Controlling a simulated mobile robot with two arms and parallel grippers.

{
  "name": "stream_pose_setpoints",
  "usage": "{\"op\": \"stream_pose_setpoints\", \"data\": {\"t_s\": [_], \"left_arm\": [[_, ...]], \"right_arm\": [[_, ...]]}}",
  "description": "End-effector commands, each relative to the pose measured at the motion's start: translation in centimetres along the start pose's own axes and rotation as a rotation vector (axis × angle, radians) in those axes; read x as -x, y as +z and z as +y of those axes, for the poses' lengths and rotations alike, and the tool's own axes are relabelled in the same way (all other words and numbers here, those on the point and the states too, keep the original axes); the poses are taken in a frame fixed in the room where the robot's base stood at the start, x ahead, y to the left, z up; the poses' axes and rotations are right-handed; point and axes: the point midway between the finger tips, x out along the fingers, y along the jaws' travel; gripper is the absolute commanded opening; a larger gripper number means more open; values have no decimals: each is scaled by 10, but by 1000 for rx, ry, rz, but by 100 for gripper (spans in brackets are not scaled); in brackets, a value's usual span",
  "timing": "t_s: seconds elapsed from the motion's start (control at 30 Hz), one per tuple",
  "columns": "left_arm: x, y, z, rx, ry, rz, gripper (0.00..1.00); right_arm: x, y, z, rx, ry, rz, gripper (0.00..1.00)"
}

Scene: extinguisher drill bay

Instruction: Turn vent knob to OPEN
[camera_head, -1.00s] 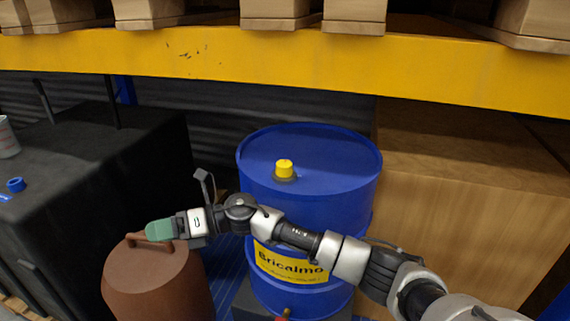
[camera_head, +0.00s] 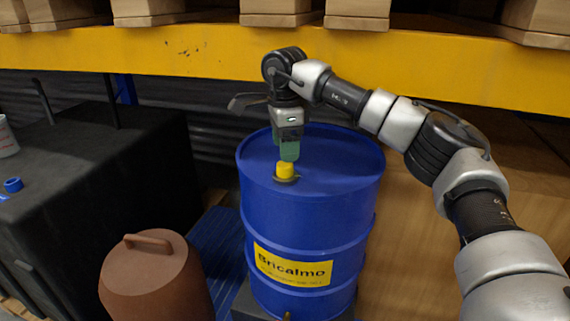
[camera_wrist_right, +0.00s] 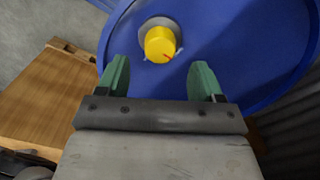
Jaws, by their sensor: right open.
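The yellow vent knob (camera_head: 285,170) sits on a dark round base on top of the blue drum (camera_head: 340,215). In the right wrist view the knob (camera_wrist_right: 160,44) shows a small red mark on its top, toward the lower right. My right gripper (camera_head: 289,156) points down just above and behind the knob. In the right wrist view its two green fingers (camera_wrist_right: 162,80) are spread apart with nothing between them, and the knob lies beyond their tips, roughly centred between them. No lettering around the knob can be read. My left gripper is not in view.
A yellow shelf beam (camera_head: 200,52) with wooden blocks above crosses behind the drum, close to my arm. A brown lidded container (camera_head: 155,280) stands at front left, a black box (camera_head: 90,190) at left. A wooden crate (camera_head: 440,240) is right of the drum.

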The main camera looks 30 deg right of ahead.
Motion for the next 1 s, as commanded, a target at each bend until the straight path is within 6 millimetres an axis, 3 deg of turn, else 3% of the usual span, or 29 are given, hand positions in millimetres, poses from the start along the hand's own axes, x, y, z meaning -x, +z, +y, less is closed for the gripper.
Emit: {"op": "stream_pose_setpoints", "data": {"t_s": [0.1,0.3,0.67,1.0], "left_arm": [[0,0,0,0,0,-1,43],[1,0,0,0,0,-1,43],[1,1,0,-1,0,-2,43],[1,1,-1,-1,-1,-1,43]], "right_arm": [[-21,0,0,1,3,1,67],[-44,1,0,1,0,-3,67],[-51,1,0,0,0,-4,67],[-50,1,0,1,0,-4,18]]}}
